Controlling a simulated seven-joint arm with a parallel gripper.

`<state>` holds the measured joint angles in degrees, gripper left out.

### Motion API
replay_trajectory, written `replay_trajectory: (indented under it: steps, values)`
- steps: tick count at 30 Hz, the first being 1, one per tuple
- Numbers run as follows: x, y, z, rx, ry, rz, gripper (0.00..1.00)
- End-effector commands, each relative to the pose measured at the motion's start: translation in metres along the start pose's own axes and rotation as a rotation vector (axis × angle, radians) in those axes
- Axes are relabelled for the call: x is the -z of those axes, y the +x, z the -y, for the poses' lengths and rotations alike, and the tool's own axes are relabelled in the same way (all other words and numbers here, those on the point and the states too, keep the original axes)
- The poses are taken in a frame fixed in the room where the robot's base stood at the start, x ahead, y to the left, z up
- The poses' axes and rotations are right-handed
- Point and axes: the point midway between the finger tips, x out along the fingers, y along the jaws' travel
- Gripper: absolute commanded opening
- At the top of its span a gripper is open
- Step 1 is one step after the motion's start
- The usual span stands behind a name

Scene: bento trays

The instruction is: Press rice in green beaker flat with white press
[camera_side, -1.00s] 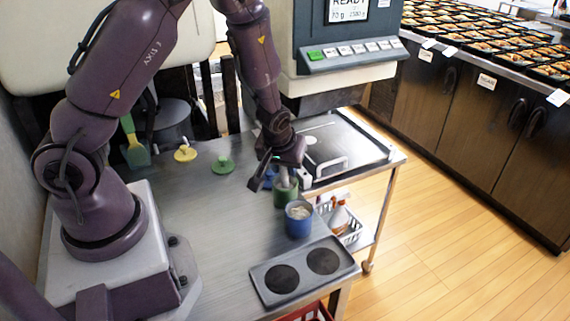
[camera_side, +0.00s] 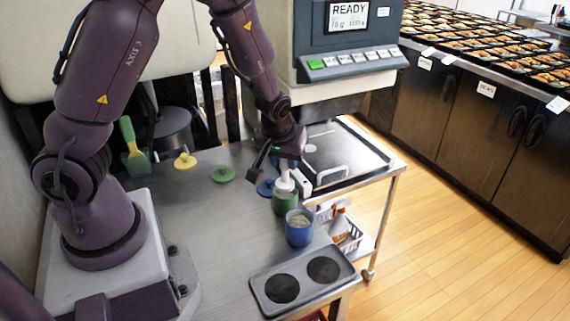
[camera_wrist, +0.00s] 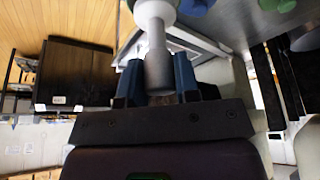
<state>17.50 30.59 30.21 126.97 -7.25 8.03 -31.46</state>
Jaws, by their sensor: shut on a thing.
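My gripper (camera_side: 283,162) is shut on the white press (camera_side: 284,183), which points down over the green beaker (camera_side: 285,204). The press handle (camera_wrist: 157,68) shows upright between my two blue fingers in the wrist view, its wider white end at the top edge of the picture. The press's lower end is at or just above the beaker's mouth; I cannot tell whether it is inside. The green beaker stands on the steel table. The rice inside it is hidden from the side view.
A blue beaker (camera_side: 299,232) with pale rice stands just in front of the green one. A grey tray (camera_side: 345,283) with two dark round recesses lies nearer. Green (camera_side: 223,174), yellow (camera_side: 185,161) and blue (camera_side: 265,188) knobbed pieces lie behind. A scale machine (camera_side: 345,45) stands behind.

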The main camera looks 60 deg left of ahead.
Motion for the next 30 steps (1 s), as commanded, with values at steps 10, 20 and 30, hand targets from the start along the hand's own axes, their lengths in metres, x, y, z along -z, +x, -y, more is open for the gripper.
replay_trajectory:
  steps: [10,20,30]
  values:
    - [0.009,-0.02,-0.001,-0.003,0.002,-0.002,0.11]
    - [0.015,-0.035,-0.001,-0.003,0.001,-0.001,0.11]
    - [0.015,-0.036,0.0,-0.002,0.001,-0.001,0.11]
